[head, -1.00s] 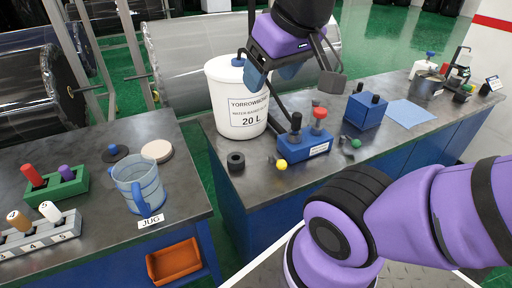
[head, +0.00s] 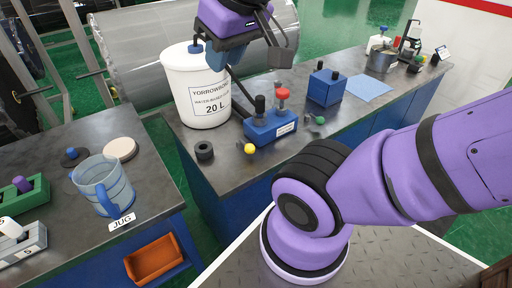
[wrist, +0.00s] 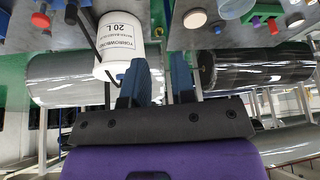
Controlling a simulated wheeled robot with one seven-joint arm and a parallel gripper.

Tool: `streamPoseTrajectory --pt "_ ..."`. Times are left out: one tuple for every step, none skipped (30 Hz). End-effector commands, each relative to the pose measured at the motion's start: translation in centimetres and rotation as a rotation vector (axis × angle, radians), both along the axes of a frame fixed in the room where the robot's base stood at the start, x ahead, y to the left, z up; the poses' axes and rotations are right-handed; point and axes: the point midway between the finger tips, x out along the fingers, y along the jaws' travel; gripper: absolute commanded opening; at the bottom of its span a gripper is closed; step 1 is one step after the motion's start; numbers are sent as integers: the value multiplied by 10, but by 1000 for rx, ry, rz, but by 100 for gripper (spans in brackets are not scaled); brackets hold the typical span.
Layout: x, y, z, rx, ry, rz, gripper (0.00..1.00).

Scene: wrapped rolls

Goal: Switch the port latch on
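No part that I can tell for certain is the port latch shows. A blue box (head: 262,130) with a black knob, a red knob and a small white label stands on the right bench, its label too small to read. A second blue box (head: 325,88) with dark knobs stands behind it. My gripper (head: 222,50) is above the white 20 L bucket (head: 200,100), at the top of the head view, its fingers partly hidden. In the wrist view my gripper (wrist: 168,75) shows two blue fingers apart with nothing between them.
A black ring (head: 204,151) and yellow ball (head: 250,148) lie near the right bench's front edge. A blue cloth (head: 369,87) and steel pot (head: 381,61) lie farther right. The left bench holds a jug (head: 115,180); an orange bin (head: 154,259) hangs below.

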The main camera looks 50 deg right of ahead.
Motion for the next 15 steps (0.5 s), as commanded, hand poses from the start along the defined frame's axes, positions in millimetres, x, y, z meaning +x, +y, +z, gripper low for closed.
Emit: streamPoseTrajectory --pt "4 -2 -2 10 15 -18 12" --pt "7 -3 -3 18 25 -31 5" --pt "11 -6 -4 29 40 -52 0" --pt "15 -8 -6 42 54 -70 0" --pt "18 -10 -8 54 67 -90 0" --pt "24 -13 -10 70 87 -118 0" --pt "28 -16 -12 85 103 -141 0" --pt "32 -19 -14 99 117 -164 0" --pt "38 -23 -17 118 136 -193 0" --pt "42 -25 -20 132 151 -215 0" --pt "45 -29 -22 146 165 -238 0" --pt "51 -33 -25 165 183 -268 0" --pt "55 -37 -28 180 196 -292 0" --pt "59 -40 -31 194 209 -315 0" --pt "64 -45 -34 213 227 -347 0"
